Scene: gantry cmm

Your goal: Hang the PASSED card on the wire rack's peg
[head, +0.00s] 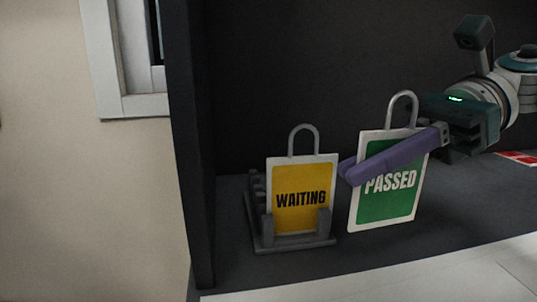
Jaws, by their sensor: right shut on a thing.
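The PASSED card (385,207) is a white-bordered green card with a grey loop on top. My right gripper (352,171) comes in from the right and is shut on it. Its purple finger crosses the card's upper part, above the lettering. The card faces me and leans a little to the right. I cannot tell whether its lower edge touches the dark surface. The wire rack and its peg are not in view. My left gripper is not in view.
A yellow WAITING card (300,184) with a grey loop stands in a grey slotted holder (290,245), left of the PASSED card. A dark side wall (192,150) rises at the left. A red and white item (520,157) lies at the right. The dark floor (440,215) right of the card is clear.

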